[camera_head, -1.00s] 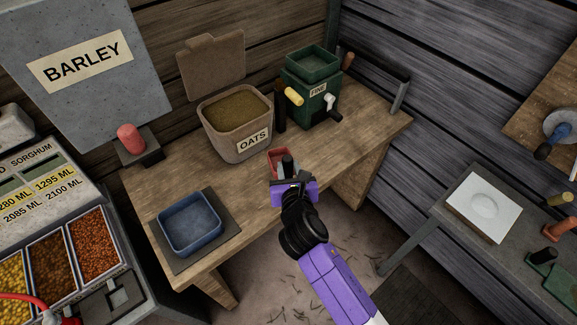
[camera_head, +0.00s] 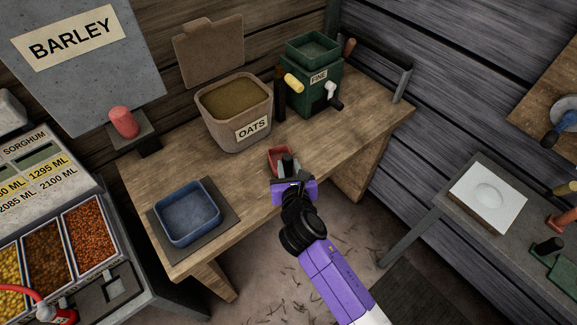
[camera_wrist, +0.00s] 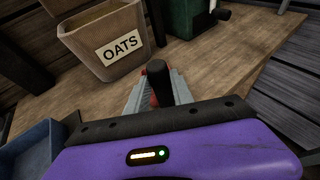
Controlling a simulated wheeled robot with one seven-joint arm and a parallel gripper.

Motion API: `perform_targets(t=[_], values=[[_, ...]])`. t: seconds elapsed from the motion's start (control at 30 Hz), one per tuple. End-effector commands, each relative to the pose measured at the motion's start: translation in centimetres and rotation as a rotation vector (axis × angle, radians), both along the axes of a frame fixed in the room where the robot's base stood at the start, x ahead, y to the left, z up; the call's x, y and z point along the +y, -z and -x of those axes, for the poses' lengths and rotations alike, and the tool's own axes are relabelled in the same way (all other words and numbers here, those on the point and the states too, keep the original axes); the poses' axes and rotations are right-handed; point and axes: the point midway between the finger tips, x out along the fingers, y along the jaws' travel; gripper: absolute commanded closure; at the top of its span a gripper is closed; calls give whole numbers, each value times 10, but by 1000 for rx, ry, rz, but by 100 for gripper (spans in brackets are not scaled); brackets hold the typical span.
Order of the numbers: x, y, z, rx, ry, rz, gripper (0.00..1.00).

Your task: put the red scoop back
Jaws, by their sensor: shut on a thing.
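The red scoop (camera_head: 277,156) is at the front edge of the wooden bench, with its dark handle (camera_head: 288,164) toward me. My gripper (camera_head: 287,178) is shut on the scoop by the handle. In the wrist view the dark handle (camera_wrist: 156,82) stands between my gripper's fingers (camera_wrist: 154,95), with a little red showing around it. Most of the scoop's bowl is hidden there. The head view does not show clearly whether the scoop touches the bench top.
The open OATS bin (camera_head: 233,120) stands behind the scoop, with a green FINE mill (camera_head: 313,85) to its right. A blue tray (camera_head: 188,216) sits on a dark mat at left. The wooden bench top (camera_head: 340,125) is clear at right.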

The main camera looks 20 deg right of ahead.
Motion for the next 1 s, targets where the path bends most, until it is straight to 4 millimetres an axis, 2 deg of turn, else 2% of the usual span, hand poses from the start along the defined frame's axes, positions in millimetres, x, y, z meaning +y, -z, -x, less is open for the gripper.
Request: perform_targets(t=[0.7, 0.73, 0.8, 0.87, 1.0], values=[[0, 9, 0, -1, 0, 0, 100], [0, 9, 0, -2, 0, 0, 68], [0, 9, 0, -1, 0, 0, 54], [0, 9, 0, -1, 0, 0, 47], [0, 9, 0, -1, 0, 0, 47]])
